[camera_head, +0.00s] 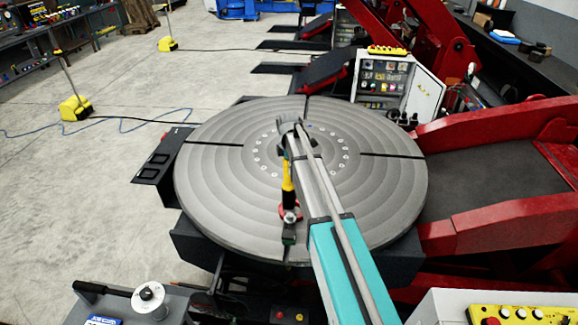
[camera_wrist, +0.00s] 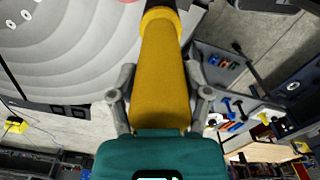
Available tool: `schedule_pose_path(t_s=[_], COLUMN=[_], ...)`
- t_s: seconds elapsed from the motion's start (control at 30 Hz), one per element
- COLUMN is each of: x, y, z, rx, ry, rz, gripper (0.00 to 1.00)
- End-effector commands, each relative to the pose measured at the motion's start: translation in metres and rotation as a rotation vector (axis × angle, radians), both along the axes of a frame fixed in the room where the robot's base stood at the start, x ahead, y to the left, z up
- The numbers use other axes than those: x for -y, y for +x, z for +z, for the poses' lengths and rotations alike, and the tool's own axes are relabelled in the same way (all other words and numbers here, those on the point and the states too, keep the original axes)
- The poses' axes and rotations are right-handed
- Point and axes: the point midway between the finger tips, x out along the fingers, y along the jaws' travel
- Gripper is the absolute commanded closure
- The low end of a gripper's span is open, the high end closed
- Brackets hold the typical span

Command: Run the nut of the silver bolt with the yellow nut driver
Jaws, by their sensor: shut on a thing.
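The yellow nut driver (camera_head: 288,188) stands near the front of the round grey turntable in the head view, with a black part below its yellow handle. My gripper (camera_wrist: 160,80) is shut on its yellow handle (camera_wrist: 162,75) in the wrist view, one grey finger on each side. The driver's lower end is over a red round piece (camera_head: 283,212) with a silvery part (camera_head: 291,217), perhaps the silver bolt. Bolt and nut are too small to tell apart, and I cannot tell whether the driver touches the nut. Its tip is out of the wrist view.
The turntable (camera_head: 220,185) has dark slots and a ring of small holes. Red positioner arms (camera_head: 490,220) stand at the right, an open control cabinet (camera_head: 425,90) behind. A dark box (camera_head: 160,165) juts out at the left edge. Open floor (camera_head: 110,165) lies further left.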

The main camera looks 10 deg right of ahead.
Motion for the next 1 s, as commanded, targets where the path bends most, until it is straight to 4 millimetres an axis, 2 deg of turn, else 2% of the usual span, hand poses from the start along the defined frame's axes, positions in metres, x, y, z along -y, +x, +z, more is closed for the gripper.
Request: schedule_pose_path(t_s=[0.6,1.0], x=[0.008,0.008], y=[0.000,0.000], z=[0.002,-0.021], rx=[0.005,0.004], ry=[0.000,0.000], rz=[-0.011,-0.011], gripper=[0.95,0.95])
